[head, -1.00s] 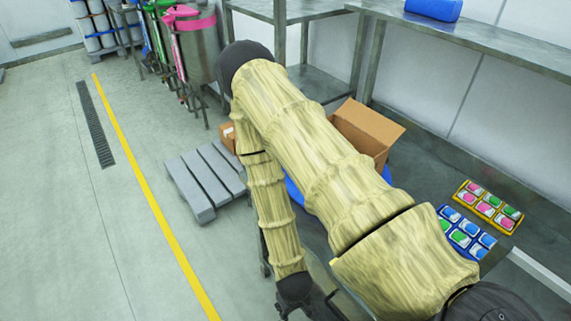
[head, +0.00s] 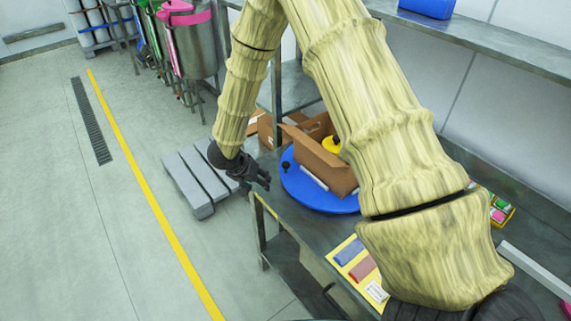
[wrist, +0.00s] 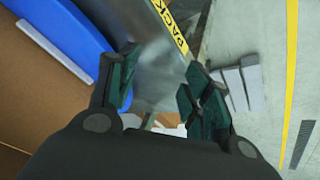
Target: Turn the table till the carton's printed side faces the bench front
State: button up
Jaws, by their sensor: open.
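The blue round table (head: 306,187) lies on the bench and bears an open brown carton (head: 322,160). A yellow thing (head: 332,144) shows inside the carton. A dark knob (head: 286,166) stands near the table's left rim. I cannot tell which carton side is printed. My gripper (head: 262,182) is open and empty just left of the table, near the bench's edge. In the wrist view the gripper (wrist: 160,92) has its fingers apart, with the blue rim (wrist: 75,35) and the brown carton (wrist: 45,90) to the left. My arm hides part of the table's right side.
The bench front edge (head: 283,225) bears a yellow strip, seen with "PACK" lettering in the wrist view (wrist: 172,25). A grey pallet (head: 203,175) stands on the floor at left.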

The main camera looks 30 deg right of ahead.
aim_at(284, 162)
jog(key=w+d+r+m+g, duration=0.2)
jog(key=d+r+m, duration=0.3)
jog(key=d+r, duration=0.4)
jog(key=shift+s+a+f+p+x, duration=0.15)
jog(key=shift+p+x, duration=0.5)
jog(key=shift+x, duration=0.85)
jog(key=shift+s+a+p+x, duration=0.15)
jog(key=shift+p+x, duration=0.5)
jog(key=shift+x, duration=0.9)
jog(key=shift+s+a+f+p+x, duration=0.15)
jog(key=shift+p+x, duration=0.5)
jog(key=shift+x, duration=0.85)
jog(key=shift+w, duration=0.1)
grip_shut()
